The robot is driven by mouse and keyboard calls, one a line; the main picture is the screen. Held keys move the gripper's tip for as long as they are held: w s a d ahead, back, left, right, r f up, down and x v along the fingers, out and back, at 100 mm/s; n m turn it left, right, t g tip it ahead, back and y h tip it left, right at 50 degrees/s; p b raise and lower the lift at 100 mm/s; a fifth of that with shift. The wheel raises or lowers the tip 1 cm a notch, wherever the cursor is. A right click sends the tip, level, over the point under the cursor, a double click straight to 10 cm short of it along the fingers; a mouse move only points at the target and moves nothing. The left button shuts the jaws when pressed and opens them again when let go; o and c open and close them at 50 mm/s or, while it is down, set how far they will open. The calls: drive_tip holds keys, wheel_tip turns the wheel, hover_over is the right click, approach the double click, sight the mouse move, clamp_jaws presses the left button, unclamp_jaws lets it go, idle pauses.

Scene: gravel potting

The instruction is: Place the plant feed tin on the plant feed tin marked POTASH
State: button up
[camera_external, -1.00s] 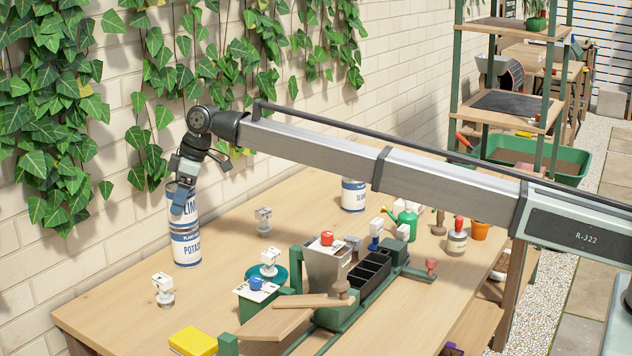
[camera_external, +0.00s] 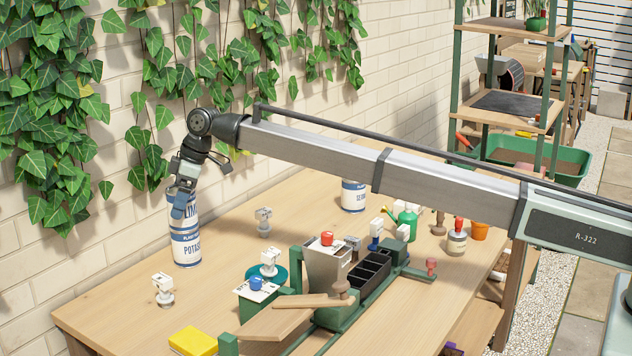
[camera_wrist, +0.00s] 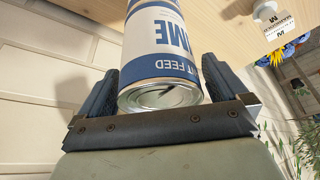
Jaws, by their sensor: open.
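A white and blue plant feed tin with LIME lettering (camera_external: 190,222) stands upright on top of the matching plant feed tin marked POTASH (camera_external: 186,249), at the left of the bench. The two look lined up and touching. In the wrist view, the lime tin (camera_wrist: 157,45) shows its label and metal lid end. My gripper (camera_external: 180,206) is open, with its fingers on either side of the lime tin's upper part. In the wrist view, my gripper (camera_wrist: 160,80) straddles the tin. The potash tin is not visible there.
Another blue and white tin (camera_external: 354,196) stands farther back. White-topped stampers (camera_external: 163,291) and (camera_external: 264,222) stand near the stack. A yellow block (camera_external: 193,341) lies at the front. A green-framed rig with a metal hopper (camera_external: 326,265) fills the middle. The ivy-covered wall is close behind.

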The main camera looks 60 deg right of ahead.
drive_tip(key=v, duration=1.2)
